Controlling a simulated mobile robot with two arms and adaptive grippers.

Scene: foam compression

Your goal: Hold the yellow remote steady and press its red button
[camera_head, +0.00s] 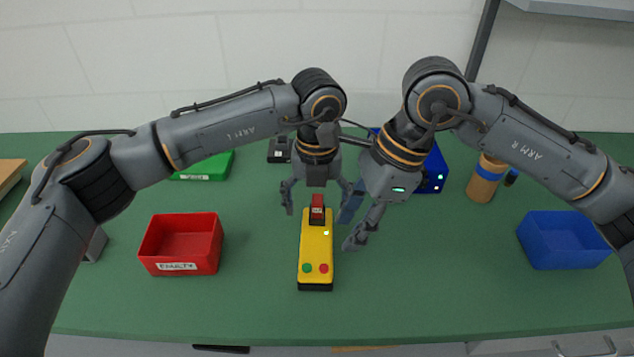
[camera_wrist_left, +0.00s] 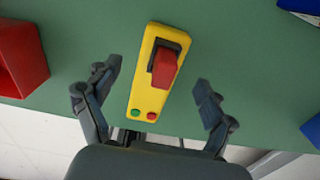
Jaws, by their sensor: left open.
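The yellow remote (camera_head: 312,246) lies on the green table, its long side running away from me. A small red button (camera_head: 323,268) and a green button (camera_head: 307,268) sit at its near end; a larger red switch (camera_head: 317,205) in a black housing is at its far end. The wrist view shows the remote (camera_wrist_left: 142,92), red button (camera_wrist_left: 152,116) and red switch (camera_wrist_left: 164,69). My left gripper (camera_head: 319,203) is open above the far end, its fingers (camera_wrist_left: 157,80) either side of the remote, apart from it. My right gripper (camera_head: 354,224) is right of the remote; its fingers partly overlap my left one's.
A red bin (camera_head: 179,266) stands left and a blue bin (camera_head: 565,262) right. Behind are a green box (camera_head: 207,168), a dark device (camera_head: 280,150), a blue device (camera_head: 436,170) and a brown cylinder (camera_head: 484,182). The table in front of the remote is clear.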

